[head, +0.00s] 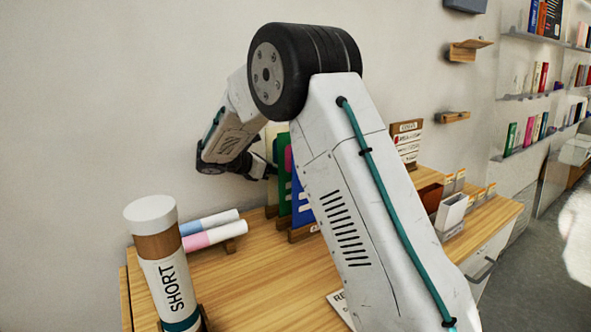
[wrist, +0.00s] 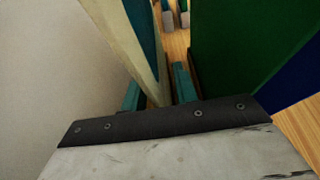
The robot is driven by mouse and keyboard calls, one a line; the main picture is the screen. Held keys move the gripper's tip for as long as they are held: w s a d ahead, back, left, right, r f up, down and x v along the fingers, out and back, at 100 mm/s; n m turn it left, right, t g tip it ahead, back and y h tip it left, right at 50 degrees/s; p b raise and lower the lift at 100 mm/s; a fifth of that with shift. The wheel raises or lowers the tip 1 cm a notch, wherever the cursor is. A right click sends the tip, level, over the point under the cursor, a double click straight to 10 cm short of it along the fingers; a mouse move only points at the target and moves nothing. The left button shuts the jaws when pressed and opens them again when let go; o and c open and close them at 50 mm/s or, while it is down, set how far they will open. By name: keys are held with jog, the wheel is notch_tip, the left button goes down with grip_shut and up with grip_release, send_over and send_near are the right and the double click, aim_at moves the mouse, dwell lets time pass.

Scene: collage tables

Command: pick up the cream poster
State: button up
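The cream poster (wrist: 122,38) stands upright in the wrist view, seen nearly edge-on, with a teal patch on its right face. In the head view a narrow strip of it (head: 271,138) shows behind the green poster, the rest hidden by my arm and other posters. My gripper (wrist: 157,90) has its two teal fingers apart, one on each side of the cream poster's near edge. A gap shows between the poster and the right finger; I cannot tell whether the left finger touches it. In the head view my gripper (head: 268,172) is partly hidden at the posters' left side.
A green poster (wrist: 235,45) stands close to the right of my fingers, with a blue one (head: 303,200) beyond it. The wall is close on the left.

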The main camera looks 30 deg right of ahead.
grip_shut()
